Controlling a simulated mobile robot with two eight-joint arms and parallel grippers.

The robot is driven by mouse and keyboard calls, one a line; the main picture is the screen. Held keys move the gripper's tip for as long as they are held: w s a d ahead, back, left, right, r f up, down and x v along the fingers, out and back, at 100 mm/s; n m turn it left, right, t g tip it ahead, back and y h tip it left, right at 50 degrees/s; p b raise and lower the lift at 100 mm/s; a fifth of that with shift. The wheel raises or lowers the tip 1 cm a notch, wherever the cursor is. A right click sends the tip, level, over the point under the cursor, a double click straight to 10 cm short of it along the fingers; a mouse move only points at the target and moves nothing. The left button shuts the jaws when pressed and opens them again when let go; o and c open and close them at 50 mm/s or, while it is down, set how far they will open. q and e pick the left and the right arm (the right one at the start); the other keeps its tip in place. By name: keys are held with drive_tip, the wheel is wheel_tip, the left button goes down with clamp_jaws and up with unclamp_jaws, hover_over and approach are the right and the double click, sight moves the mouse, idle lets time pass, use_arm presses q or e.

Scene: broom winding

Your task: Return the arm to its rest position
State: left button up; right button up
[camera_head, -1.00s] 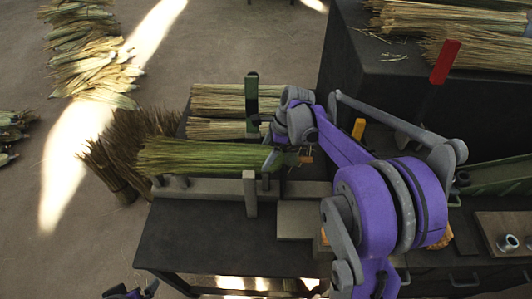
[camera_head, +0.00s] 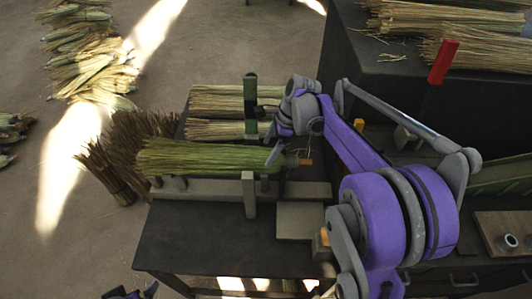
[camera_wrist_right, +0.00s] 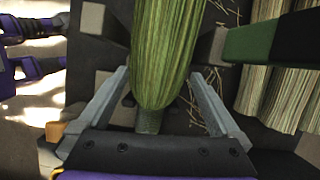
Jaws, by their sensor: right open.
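My right arm reaches over the workbench in the head view. My right gripper (camera_head: 277,148) is near the bound end of a green broom bundle (camera_head: 205,158), which lies on a grey rack on the bench. In the right wrist view the right gripper (camera_wrist_right: 160,100) is open, with its two fingers apart on either side of the bundle's narrow end (camera_wrist_right: 150,115). No gap is clear in depth between fingers and bundle. Only a small part of my left gripper (camera_head: 135,293) shows at the bottom edge of the head view.
A grey post (camera_head: 249,194) and a dark green post (camera_head: 250,105) stand close by the bundle. Straw bundles (camera_head: 215,100) lie behind it. A dark raised block (camera_head: 390,75) with more straw stands at the back right. The bench's front left (camera_head: 195,240) is clear.

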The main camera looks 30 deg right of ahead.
drive_tip(key=v, duration=0.7)
